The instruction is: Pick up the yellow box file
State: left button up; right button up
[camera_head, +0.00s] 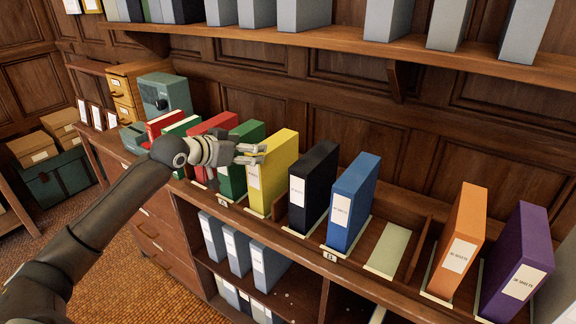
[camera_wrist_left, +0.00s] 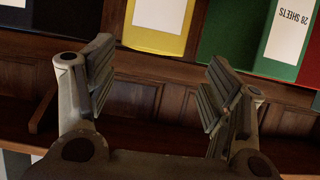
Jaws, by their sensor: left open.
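The yellow box file (camera_head: 279,165) stands upright on the shelf top between a green file (camera_head: 235,180) and a black file (camera_head: 314,182). Its white label faces out. My left gripper (camera_head: 263,154) is open and empty, its fingers overlapping the yellow file's left upper edge in the head view. In the left wrist view the yellow file (camera_wrist_left: 158,42) is at the top middle, beyond the open fingers (camera_wrist_left: 160,75), and I see a gap between them. Only part of the file shows there. My right gripper is not in view.
A blue file (camera_head: 352,200) stands right of the black one, then an empty slot with a pale base (camera_head: 389,250), then orange (camera_head: 461,235) and purple (camera_head: 520,262) files. Red and green files stand to the left. An upper shelf (camera_head: 350,42) with grey files runs overhead.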

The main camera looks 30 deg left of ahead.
aim_at(270, 144)
pick_arm(q)
jog(key=w+p, duration=0.1)
jog(key=w, duration=0.1)
jog(key=w+d+p, duration=0.1)
jog(key=w, duration=0.1)
jog(key=shift+w+f, duration=0.2)
jog(key=shift+w+d, duration=0.1)
jog(key=shift+w, duration=0.1)
jog(key=p+x, duration=0.2)
jog(key=x, duration=0.1)
jog(key=shift+w+d+f, duration=0.2)
jog(key=shift+w+d, duration=0.05)
jog(key=shift+w, duration=0.05)
jog(key=shift+w+f, duration=0.25)
jog(key=shift+w, duration=0.1)
jog(key=shift+s, duration=0.1)
